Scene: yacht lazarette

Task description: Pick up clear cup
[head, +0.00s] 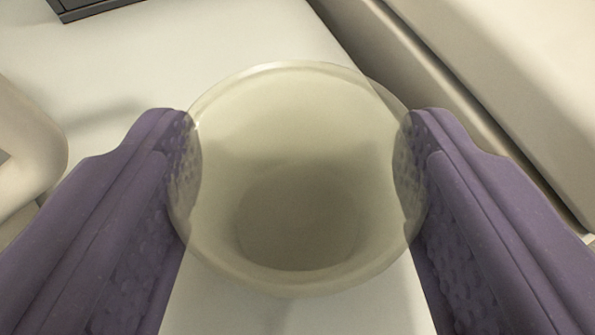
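The clear cup (297,180) is a see-through, slightly yellowish cup in the middle of the head view, seen from above into its mouth. My gripper (298,150) has two purple fingers with bumpy inner pads, one on each side of the cup. The left and right pads both meet the cup's sides and show through its clear wall near the rim. The fingers are held apart by the cup's width. Whether the cup's base rests on the white surface (215,45) below cannot be told.
A dark grey object (95,8) lies at the top left edge. A beige rounded thing (25,150) stands at the left. A beige padded form (520,80) runs along the right, with a dark gap beside the white surface. The white surface is clear behind the cup.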

